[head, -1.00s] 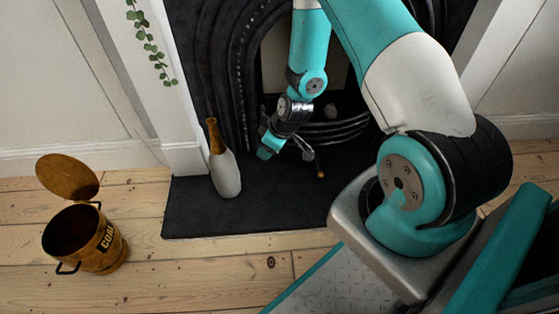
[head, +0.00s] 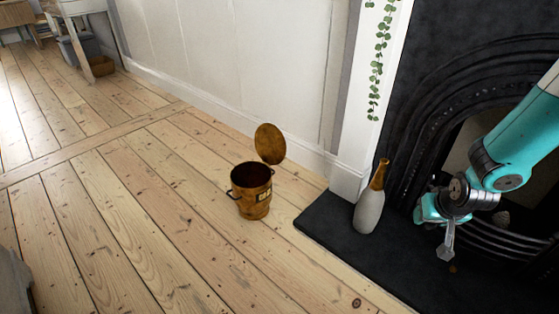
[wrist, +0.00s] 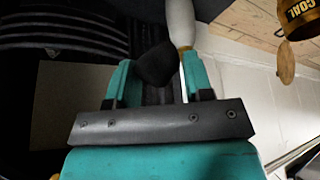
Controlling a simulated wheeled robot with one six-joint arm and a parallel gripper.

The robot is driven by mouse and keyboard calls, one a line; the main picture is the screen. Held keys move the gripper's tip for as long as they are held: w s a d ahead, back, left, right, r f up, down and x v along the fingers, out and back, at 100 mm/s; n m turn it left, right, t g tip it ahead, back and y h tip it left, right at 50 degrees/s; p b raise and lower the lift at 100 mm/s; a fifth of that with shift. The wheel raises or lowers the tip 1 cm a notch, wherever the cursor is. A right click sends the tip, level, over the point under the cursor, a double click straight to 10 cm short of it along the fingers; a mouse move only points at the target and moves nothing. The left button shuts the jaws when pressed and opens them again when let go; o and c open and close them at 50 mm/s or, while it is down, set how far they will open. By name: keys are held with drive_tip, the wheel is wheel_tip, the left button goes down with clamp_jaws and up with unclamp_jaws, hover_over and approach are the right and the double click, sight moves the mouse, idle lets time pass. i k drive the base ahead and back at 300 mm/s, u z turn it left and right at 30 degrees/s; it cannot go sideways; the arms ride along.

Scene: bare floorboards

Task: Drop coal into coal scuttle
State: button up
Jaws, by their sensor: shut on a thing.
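My gripper (head: 428,209) is at the right of the head view, in front of the fireplace and to the right of the vase. In the wrist view its teal fingers are shut on a dark lump of coal (wrist: 156,66). The coal does not show clearly in the head view. The coal scuttle (head: 250,202) is a brown-gold bucket with a dark inside, standing upright on the floorboards with its round lid (head: 269,143) raised open. It lies well to the left of my gripper. The scuttle also shows, upside down, at the wrist view's top right corner (wrist: 300,17).
A white vase (head: 369,212) with a golden neck stands on the dark hearth (head: 330,226) between my gripper and the scuttle. A greyish lump (head: 502,217) sits in the fireplace. Ivy hangs on the white surround. The floor left of the scuttle is clear.

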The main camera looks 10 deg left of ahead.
sight(255, 212)
drive_tip(key=u, duration=0.6)
drive_tip(key=i, duration=0.45)
drive_tip(key=u, duration=0.75)
drive_tip(key=i, duration=1.35)
drive_tip(key=z, duration=0.6)
